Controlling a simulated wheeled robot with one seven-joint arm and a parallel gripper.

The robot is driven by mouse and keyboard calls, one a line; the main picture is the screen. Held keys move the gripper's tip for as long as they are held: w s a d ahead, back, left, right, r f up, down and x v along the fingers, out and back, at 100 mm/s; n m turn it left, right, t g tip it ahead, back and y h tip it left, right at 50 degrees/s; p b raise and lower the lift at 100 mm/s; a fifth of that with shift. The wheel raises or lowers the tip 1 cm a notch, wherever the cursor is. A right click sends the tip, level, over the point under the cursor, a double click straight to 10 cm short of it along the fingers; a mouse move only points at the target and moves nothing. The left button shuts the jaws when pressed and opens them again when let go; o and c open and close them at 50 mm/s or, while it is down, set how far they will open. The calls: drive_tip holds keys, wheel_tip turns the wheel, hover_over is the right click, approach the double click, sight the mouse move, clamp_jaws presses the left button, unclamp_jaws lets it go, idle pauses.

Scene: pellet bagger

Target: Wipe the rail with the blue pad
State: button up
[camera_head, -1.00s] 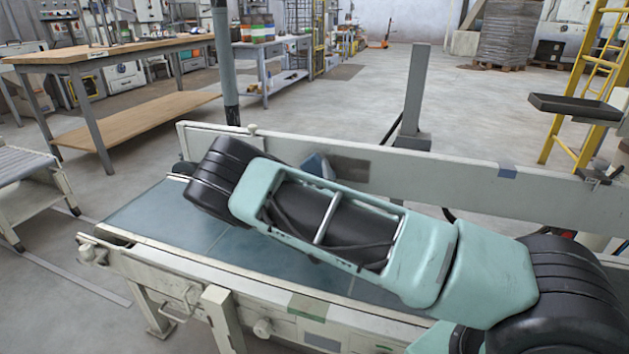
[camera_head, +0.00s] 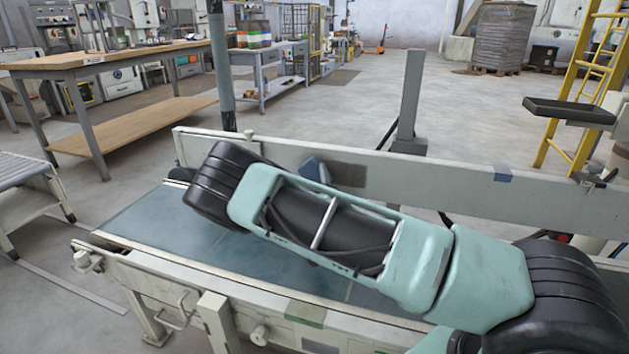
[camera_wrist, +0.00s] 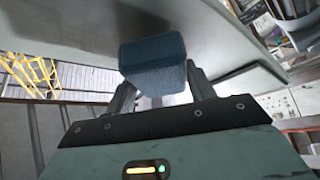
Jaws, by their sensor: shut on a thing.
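The blue pad (camera_wrist: 153,60) is held between the fingers of my gripper (camera_wrist: 155,92) in the wrist view. In the head view a small part of the blue pad (camera_head: 313,169) shows behind my arm, at the inner face of the far rail (camera_head: 430,183). A dark smudge (camera_head: 348,173) is on the rail just right of the pad. In the wrist view the pad is close in front of the rail (camera_wrist: 75,25); I cannot tell if it touches. My arm hides the gripper in the head view.
The conveyor belt (camera_head: 165,225) lies below my arm, with the near side frame (camera_head: 215,290) in front. A grey post (camera_head: 410,95) stands behind the rail. A dark tray (camera_head: 570,110) and a yellow ladder (camera_head: 590,75) are at the right. A workbench (camera_head: 105,60) is back left.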

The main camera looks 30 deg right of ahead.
drive_tip(key=shift+w+d, duration=0.5)
drive_tip(key=shift+d, duration=0.1)
idle(0.3)
drive_tip(key=shift+s+d, duration=0.5)
drive_tip(key=shift+s, duration=0.25)
drive_tip(key=shift+s+d, duration=0.5)
drive_tip(key=shift+s, duration=0.25)
drive_tip(key=shift+s+d+p, duration=0.25)
drive_tip(key=shift+s+d, duration=0.85)
drive_tip(key=shift+s, duration=0.2)
drive_tip(key=shift+s+d+p, duration=0.2)
drive_tip(key=shift+s+d, duration=0.9)
drive_tip(key=shift+s, duration=0.25)
drive_tip(key=shift+s+d+p, duration=0.25)
drive_tip(key=shift+s+d, duration=0.85)
drive_tip(key=shift+s, duration=0.2)
drive_tip(key=shift+a, duration=0.1)
